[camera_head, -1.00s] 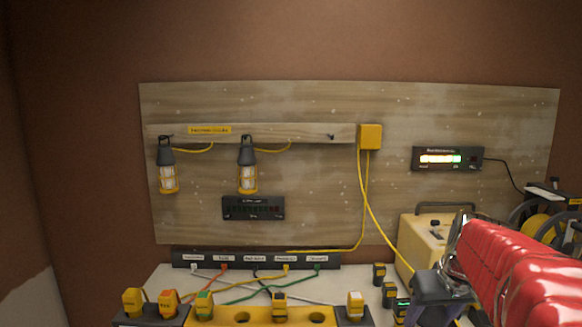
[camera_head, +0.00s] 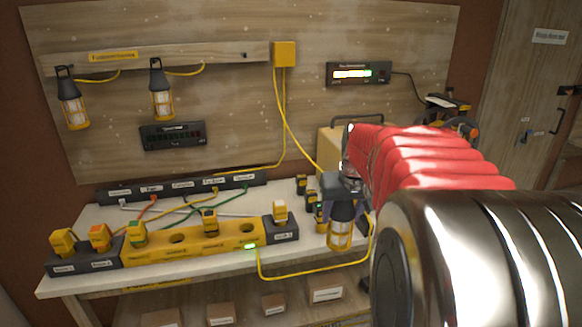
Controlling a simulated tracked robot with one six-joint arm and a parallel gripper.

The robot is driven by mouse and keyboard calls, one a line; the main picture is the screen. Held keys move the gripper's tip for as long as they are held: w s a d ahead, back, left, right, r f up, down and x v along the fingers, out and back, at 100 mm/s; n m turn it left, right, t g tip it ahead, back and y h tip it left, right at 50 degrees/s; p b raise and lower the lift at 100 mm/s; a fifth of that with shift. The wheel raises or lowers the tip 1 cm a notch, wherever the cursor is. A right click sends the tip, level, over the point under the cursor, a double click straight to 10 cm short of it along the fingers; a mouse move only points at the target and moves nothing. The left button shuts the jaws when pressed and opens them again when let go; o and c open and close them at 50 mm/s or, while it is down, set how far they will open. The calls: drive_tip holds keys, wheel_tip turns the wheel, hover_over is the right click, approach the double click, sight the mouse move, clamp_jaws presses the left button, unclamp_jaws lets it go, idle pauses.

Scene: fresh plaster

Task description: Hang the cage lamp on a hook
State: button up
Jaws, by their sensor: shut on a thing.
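A cage lamp (camera_head: 341,234) with a dark cap and yellow cage hangs roughly upright below my gripper (camera_head: 343,190), in front of the bench's right part. My gripper is shut on it; my red arm partly hides the grip. Two like lamps, one at the far left (camera_head: 73,104) and one beside it (camera_head: 161,95), hang from the wooden rail (camera_head: 200,58) on the board. A small dark hook (camera_head: 244,55) near the rail's right end is bare. A yellow cable (camera_head: 300,275) runs from the bench front towards the held lamp.
A yellow charging block (camera_head: 190,240) with several battery packs stands on the white bench (camera_head: 75,283). A black power strip (camera_head: 180,186) lies behind it. A yellow box (camera_head: 284,54) and a lit display (camera_head: 357,74) are on the board. A beige case (camera_head: 327,150) stands behind my gripper.

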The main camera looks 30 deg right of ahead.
drive_tip(key=w+a+f+n, duration=0.2)
drive_tip(key=w+a+f, duration=0.8)
drive_tip(key=a, duration=0.1)
drive_tip(key=w+a+f+n+y, duration=0.1)
drive_tip(key=a+f, duration=0.3)
drive_tip(key=a, duration=0.5)
drive_tip(key=w+a+f+n+y, duration=0.1)
drive_tip(key=a+f, duration=0.3)
drive_tip(key=a, duration=0.5)
drive_tip(key=shift+w+a+f+n+t, duration=0.25)
drive_tip(key=shift+f+n+t, duration=0.05)
drive_tip(key=shift+n, duration=0.4)
